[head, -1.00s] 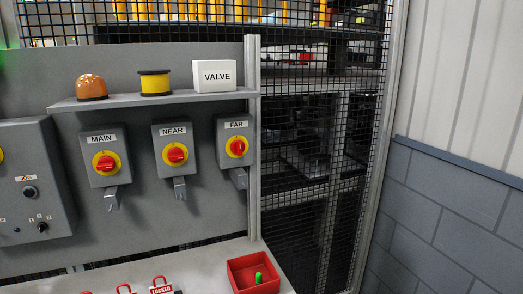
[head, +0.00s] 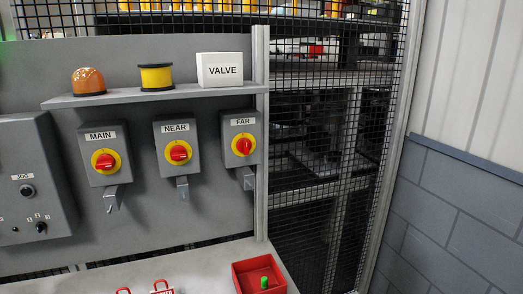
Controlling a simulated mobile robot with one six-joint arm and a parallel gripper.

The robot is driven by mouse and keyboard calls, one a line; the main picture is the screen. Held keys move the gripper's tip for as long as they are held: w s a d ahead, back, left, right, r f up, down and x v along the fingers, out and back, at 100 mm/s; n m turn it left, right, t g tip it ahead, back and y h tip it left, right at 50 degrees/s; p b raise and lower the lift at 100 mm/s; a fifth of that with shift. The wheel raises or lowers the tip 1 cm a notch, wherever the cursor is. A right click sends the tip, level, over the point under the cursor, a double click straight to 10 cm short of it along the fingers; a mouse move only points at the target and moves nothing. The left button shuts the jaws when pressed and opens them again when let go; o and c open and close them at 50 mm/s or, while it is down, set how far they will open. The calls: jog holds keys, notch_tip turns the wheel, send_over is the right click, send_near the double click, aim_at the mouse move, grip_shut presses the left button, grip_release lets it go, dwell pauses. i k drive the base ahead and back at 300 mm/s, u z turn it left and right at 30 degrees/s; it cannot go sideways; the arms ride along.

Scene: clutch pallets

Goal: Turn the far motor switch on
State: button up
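The far motor switch (head: 243,146) is the rightmost of three grey switch boxes on the panel, under a label reading FAR. It has a red knob on a yellow disc, and the knob looks tilted. A metal hasp hangs below the box. The MAIN switch (head: 105,160) and the NEAR switch (head: 178,152) stand to its left, each with a red knob on a yellow disc and a hasp below. I see no padlock on the hasps. My gripper is not in view.
A shelf (head: 160,98) above the switches holds an amber dome (head: 88,81), a yellow spool (head: 155,77) and a white VALVE box (head: 220,70). Below, a red tray (head: 240,279) with a green item and red lock tags (head: 161,291) lie on the bench. A mesh fence (head: 330,180) stands to the right.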

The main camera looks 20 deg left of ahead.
aim_at(244, 145)
jog(key=z, duration=0.15)
jog(key=k, duration=2)
jog(key=u, duration=0.6)
jog(key=i, duration=1)
jog(key=u, duration=0.1)
